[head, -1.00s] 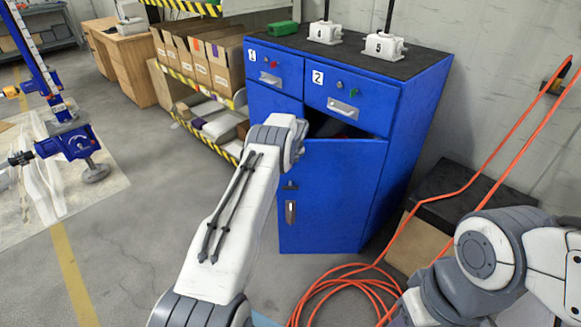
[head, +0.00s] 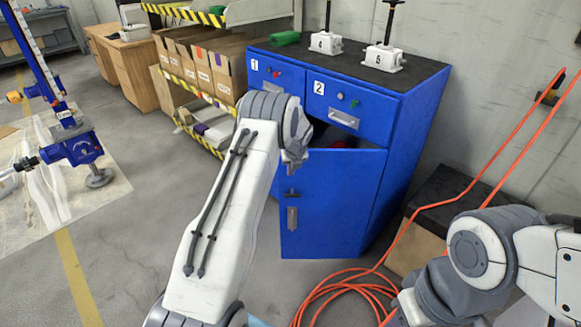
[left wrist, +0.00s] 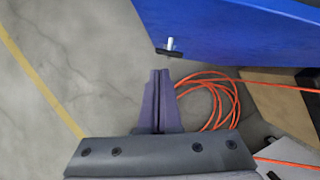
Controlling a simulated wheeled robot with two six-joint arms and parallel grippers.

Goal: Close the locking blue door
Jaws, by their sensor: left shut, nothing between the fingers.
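The blue door (head: 340,200) is the lower front of the blue cabinet. It stands ajar, with a dark gap above its top edge. A dark latch knob (head: 291,194) and a grey plate (head: 292,217) are on its left side. In the left wrist view the door (left wrist: 240,35) fills the upper right, with the latch (left wrist: 170,49) at its lower edge. My left gripper (left wrist: 159,74) is shut and empty, its tips pointing toward the latch and apart from it. In the head view my left arm hides part of the cabinet front. My right gripper is out of frame.
Two closed drawers, marked 1 (head: 273,75) and 2 (head: 345,105), are above the door. White jacks (head: 383,58) stand on the cabinet top. An orange hose (head: 345,290) coils on the floor before the cabinet. A box shelf (head: 200,70) stands left.

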